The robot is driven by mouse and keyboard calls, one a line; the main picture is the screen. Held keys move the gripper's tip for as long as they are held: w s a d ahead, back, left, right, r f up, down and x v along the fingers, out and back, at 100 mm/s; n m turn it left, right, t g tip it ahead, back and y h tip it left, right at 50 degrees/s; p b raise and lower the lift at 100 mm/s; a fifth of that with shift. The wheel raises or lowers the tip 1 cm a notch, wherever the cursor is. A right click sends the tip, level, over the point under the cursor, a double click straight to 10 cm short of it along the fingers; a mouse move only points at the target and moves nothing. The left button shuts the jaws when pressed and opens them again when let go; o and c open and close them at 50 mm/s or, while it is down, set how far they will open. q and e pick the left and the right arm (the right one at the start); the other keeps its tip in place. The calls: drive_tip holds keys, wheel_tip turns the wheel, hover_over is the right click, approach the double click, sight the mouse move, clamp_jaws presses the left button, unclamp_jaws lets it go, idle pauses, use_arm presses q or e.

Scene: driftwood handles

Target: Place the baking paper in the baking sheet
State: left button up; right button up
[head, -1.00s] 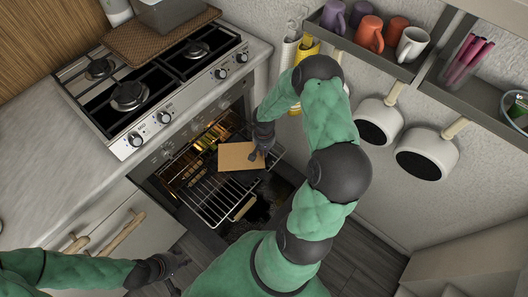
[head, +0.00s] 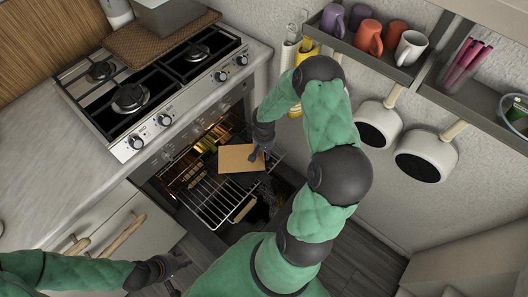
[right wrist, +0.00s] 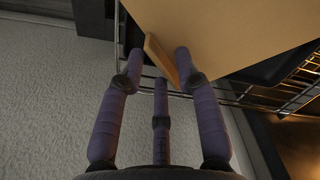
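The baking paper (head: 240,158) is a stiff-looking tan rectangle over the oven rack in the head view. My right gripper (head: 262,151) has its fingers at the paper's right edge and appears shut on it. In the right wrist view the paper (right wrist: 245,35) fills the top right, with a narrow tan strip between the fingers (right wrist: 157,62). A dark tray, apparently the baking sheet (right wrist: 275,69), lies on the rack partly under the paper. The gap between paper and sheet cannot be judged. My left gripper (head: 178,275) is low at the left, empty and apparently open.
The oven rack (head: 209,202) is pulled out over the lowered oven door, which has a wooden handle (head: 243,209). The stove (head: 150,85) is above the oven. White pans (head: 378,121) hang on the right wall below shelves with mugs (head: 369,36).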

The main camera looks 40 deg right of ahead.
wheel_tip(320, 180, up, 11)
drive_tip(key=p, duration=0.4)
drive_tip(key=s+a+f+n+y, duration=0.1)
drive_tip(key=a+f, duration=0.2)
drive_tip(key=a, duration=0.5)
drive_tip(key=s+a+f+n+y, duration=0.1)
drive_tip(key=a+f, duration=0.2)
drive_tip(key=a, duration=0.6)
drive_tip(key=s+a+f+n+y, duration=0.1)
drive_tip(key=a+f+n+y, duration=0.1)
drive_tip(key=a, duration=0.6)
drive_tip(key=shift+s+a+f+t, duration=0.15)
drive_tip(key=shift+f+t, duration=0.15)
drive_tip(key=shift+f, duration=0.35)
drive_tip(key=shift+n, duration=0.7)
drive_tip(key=s+a, duration=0.1)
drive_tip(key=s+a+f, duration=0.1)
drive_tip(key=s+a, duration=0.2)
drive_tip(key=shift+s+a+f, duration=0.3)
drive_tip(key=shift+a+f, duration=0.05)
drive_tip(key=shift+f, duration=0.05)
drive_tip(key=shift+s+a+f, duration=0.1)
drive_tip(key=shift+s+a, duration=0.2)
drive_tip(key=shift+s, duration=0.2)
